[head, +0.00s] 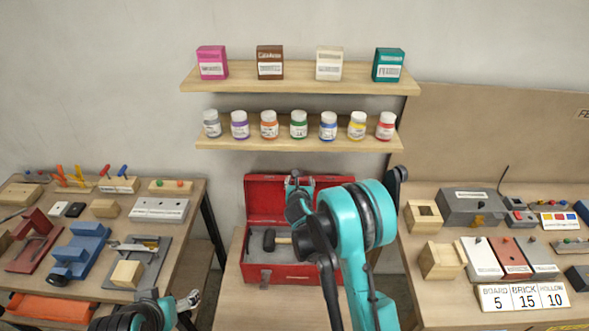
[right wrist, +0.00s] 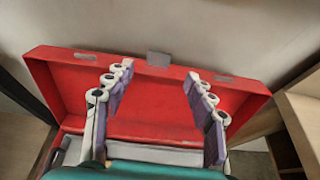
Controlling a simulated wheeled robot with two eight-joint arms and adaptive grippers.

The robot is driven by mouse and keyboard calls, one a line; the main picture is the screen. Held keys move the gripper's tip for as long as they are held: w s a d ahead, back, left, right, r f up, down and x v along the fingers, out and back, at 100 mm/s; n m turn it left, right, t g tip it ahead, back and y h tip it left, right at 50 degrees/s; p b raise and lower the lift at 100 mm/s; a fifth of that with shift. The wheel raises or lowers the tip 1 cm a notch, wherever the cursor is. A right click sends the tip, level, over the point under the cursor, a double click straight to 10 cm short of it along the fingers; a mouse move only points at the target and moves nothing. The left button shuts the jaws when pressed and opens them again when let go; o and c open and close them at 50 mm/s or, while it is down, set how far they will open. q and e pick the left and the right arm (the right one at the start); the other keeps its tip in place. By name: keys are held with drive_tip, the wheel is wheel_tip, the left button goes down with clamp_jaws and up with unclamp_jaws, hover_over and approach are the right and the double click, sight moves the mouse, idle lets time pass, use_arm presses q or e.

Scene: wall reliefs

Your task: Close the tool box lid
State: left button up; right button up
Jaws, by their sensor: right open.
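The red tool box (head: 258,274) stands on the middle table, with a hammer (head: 276,240) lying on its grey inside. Its red lid (head: 262,196) is up and leans back near the wall. The inside of the lid (right wrist: 150,115) fills much of the right wrist view, with a grey latch (right wrist: 158,58) on its upper edge. My right gripper (head: 299,182) is in front of the raised lid. In the right wrist view its fingers (right wrist: 160,75) are spread apart with nothing between them. My arm hides the right part of the box. My left gripper (head: 190,301) is low at the left, only partly visible, away from the box.
A wooden shelf (head: 300,138) with several paint jars hangs above the box, and another shelf (head: 300,82) with small boxes is higher. The left table (head: 95,262) holds clamps and tools. The right table (head: 440,300) holds blocks and number signs (head: 524,297).

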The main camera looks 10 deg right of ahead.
sight(300, 179)
drive_tip(key=b+x, duration=0.1)
drive_tip(key=x, duration=0.7)
clamp_jaws()
